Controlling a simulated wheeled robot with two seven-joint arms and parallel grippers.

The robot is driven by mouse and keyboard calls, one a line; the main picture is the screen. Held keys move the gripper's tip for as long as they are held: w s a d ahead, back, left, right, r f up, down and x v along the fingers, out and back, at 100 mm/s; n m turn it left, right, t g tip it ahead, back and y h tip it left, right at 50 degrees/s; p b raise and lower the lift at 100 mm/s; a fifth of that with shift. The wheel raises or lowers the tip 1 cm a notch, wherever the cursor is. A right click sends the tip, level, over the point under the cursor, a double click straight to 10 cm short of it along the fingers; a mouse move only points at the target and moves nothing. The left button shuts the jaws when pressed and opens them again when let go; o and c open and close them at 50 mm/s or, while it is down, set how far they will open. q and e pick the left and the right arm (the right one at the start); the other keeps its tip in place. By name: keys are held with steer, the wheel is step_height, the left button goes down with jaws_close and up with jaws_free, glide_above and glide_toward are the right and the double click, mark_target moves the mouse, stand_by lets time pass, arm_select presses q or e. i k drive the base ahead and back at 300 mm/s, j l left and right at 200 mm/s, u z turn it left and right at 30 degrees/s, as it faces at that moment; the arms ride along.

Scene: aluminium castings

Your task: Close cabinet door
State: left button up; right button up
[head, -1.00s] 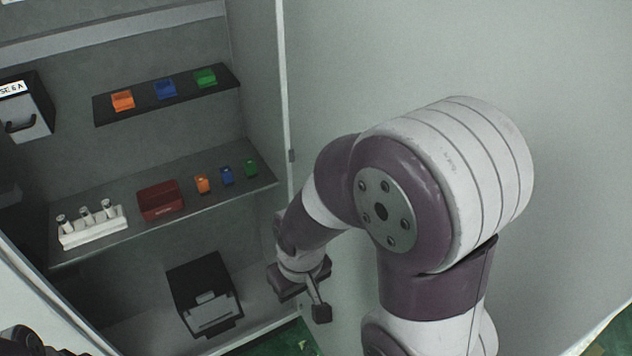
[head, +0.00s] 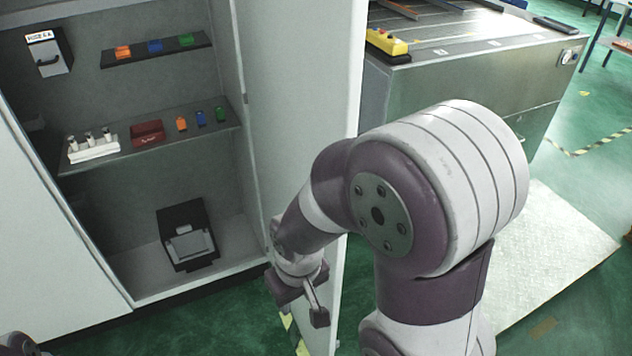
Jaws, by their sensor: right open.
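The cabinet (head: 160,170) stands open at the left of the head view. Its open door (head: 300,110) is a tall pale panel that juts out from the cabinet's right side toward me. The door's free edge shows, and its lower part is partly hidden by my right arm. My right gripper (head: 302,301) is open and empty, low in front of the door's inner face. I cannot tell whether it touches the door. Only a small part of my left arm shows in the bottom left corner; its gripper is out of view.
Shelves hold a white rack with vials (head: 92,148), a red box (head: 147,133) and several small coloured items. A black and grey case (head: 187,235) sits on the cabinet floor. A metal workbench (head: 470,75) stands behind the door.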

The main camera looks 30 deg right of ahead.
mark_target(302, 61)
steer(key=l+u, duration=0.1)
steer(key=l, duration=0.55)
steer(key=k+l+u, duration=0.1)
steer(key=l, duration=0.55)
steer(key=k+l, duration=0.1)
steer(key=l, duration=0.55)
steer(key=u, duration=0.15)
steer(key=k+l, duration=0.05)
